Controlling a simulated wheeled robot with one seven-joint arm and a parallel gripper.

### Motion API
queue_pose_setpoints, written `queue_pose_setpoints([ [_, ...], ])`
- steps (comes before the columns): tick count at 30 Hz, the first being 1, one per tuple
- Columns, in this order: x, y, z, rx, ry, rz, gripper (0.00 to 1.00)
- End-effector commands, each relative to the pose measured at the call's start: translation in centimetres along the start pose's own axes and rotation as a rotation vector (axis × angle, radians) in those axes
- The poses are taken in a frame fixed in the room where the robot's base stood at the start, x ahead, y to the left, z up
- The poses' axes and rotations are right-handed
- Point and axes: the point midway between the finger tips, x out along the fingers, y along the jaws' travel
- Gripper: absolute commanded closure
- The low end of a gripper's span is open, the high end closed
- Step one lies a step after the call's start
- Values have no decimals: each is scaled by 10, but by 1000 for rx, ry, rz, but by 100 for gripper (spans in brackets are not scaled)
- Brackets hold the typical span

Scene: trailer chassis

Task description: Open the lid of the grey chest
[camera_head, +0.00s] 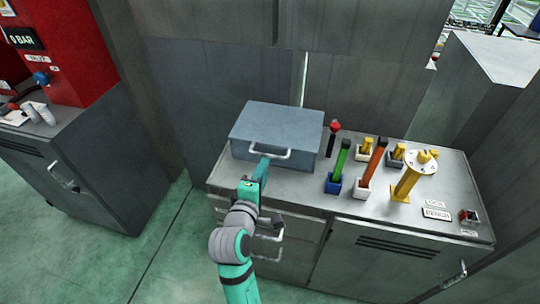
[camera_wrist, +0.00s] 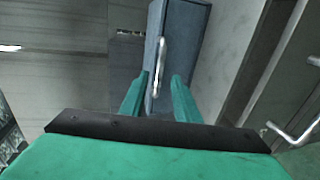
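The grey chest (camera_head: 278,122) stands on the left part of the grey bench top, with its lid down. A pale bar handle (camera_head: 285,156) is on its front side. My gripper (camera_head: 263,162) reaches up to the front of the chest, close to the handle. In the wrist view the two green fingers (camera_wrist: 159,82) are apart, with the chest (camera_wrist: 187,40) ahead. The handle (camera_wrist: 162,62) lies in line with the gap between the fingers. I cannot tell whether its lower end is between the fingertips. Nothing is gripped.
Walls rise behind. Cabinet handles (camera_head: 268,230) project below the bench edge.

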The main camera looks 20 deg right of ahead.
Motion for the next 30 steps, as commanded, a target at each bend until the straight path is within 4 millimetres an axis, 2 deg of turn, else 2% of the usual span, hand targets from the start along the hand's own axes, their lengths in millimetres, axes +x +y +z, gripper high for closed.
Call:
queue_pose_setpoints([
  [9,57,1,0,2,0,1,71],
  [15,79,0,0,2,1,1,71],
  [27,86,0,0,2,2,0,71],
  [28,86,0,0,2,2,0,73],
  [30,86,0,0,3,2,0,90],
])
